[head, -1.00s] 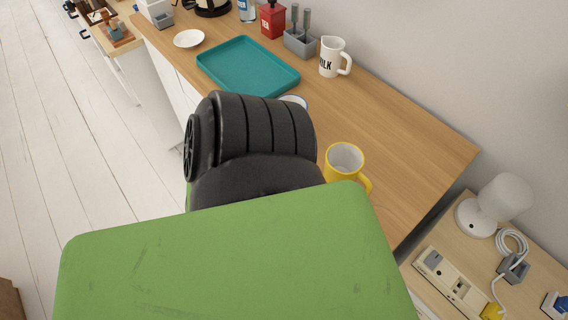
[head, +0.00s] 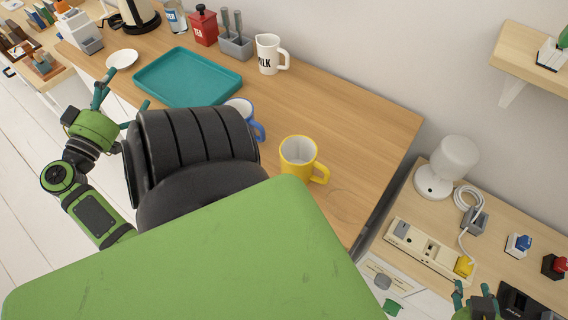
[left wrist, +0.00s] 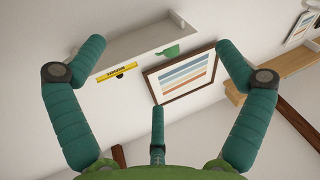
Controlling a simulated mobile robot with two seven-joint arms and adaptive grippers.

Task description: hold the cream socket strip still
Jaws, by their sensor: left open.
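The cream socket strip (head: 418,246) lies on the lower side desk at the right in the head view. A yellow plug (head: 465,265) sits at its near right end. My right gripper (head: 475,291) shows only partly at the bottom edge, just below that end; its finger opening is unclear, and I cannot tell whether it touches the strip. My left gripper (head: 118,103) is open and empty at the left, beside the counter's front edge, far from the strip. In the left wrist view my left gripper (left wrist: 158,52) has its fingers spread, facing wall and shelves.
A white lamp (head: 448,167), a coiled white cable (head: 468,199), a grey block (head: 475,220), a blue plug (head: 518,244) and a red plug (head: 555,266) surround the strip. The wooden counter holds a yellow mug (head: 299,158), a blue-handled mug (head: 246,112) and a teal tray (head: 188,77).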

